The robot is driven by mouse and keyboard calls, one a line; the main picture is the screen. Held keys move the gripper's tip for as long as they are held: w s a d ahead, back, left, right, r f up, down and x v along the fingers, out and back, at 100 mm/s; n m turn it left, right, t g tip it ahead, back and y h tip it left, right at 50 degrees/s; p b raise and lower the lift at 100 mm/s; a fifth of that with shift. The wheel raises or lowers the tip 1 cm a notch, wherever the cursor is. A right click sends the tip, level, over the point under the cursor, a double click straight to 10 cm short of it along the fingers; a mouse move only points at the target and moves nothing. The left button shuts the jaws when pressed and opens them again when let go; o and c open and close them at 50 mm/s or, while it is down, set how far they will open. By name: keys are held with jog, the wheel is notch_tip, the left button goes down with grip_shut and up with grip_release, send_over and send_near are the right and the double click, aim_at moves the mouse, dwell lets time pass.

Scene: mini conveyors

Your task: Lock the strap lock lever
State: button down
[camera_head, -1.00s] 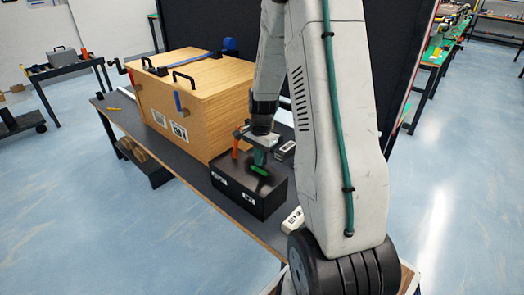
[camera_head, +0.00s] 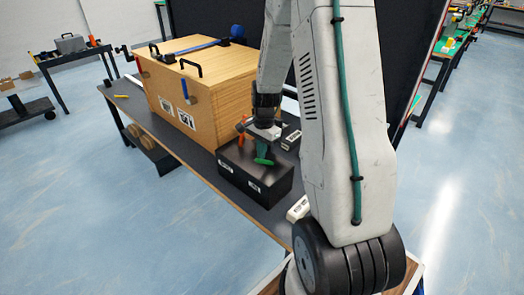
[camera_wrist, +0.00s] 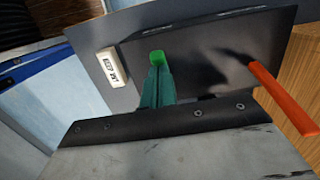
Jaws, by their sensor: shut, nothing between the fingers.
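In the wrist view the gripper (camera_wrist: 157,60) is over the dark surface. A blue strap (camera_head: 196,47) crosses the wooden crate (camera_head: 212,85). A red piece (camera_head: 139,66) is at its left end; I cannot tell which piece is the lock lever.
The dark table (camera_head: 205,152) holds both boxes. A small white labelled block (camera_wrist: 110,66) lies beside the black box. The crate has black handles (camera_head: 190,68) and a blue piece (camera_head: 186,88) on its front.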

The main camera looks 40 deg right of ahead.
jog(key=shift+d+r, duration=0.25)
jog(key=shift+d, duration=0.45)
notch_tip(320, 180, up, 3)
jog(key=d, duration=0.2)
notch_tip(320, 180, up, 10)
send_over(269, 161)
jog(key=shift+w+a+f, duration=0.1)
jog(key=shift+w+a, duration=0.1)
jog(key=shift+a, duration=0.2)
jog(key=s+a+r+n, duration=0.4)
jog(key=s+a+n, duration=0.1)
jog(key=s+a, duration=0.2)
jog(key=s+a+r+n+t, duration=0.1)
jog(key=s+a+r+n, duration=0.3)
jog(key=s+a+n, duration=0.2)
jog(key=s+a+r+n+h, duration=0.1)
jog(key=s+a+r+n, duration=0.3)
jog(key=s+a, duration=0.6)
jog(key=shift+s+a+r+n, duration=0.25)
jog(key=shift+a+n, duration=0.3)
jog(key=shift+n, duration=0.45)
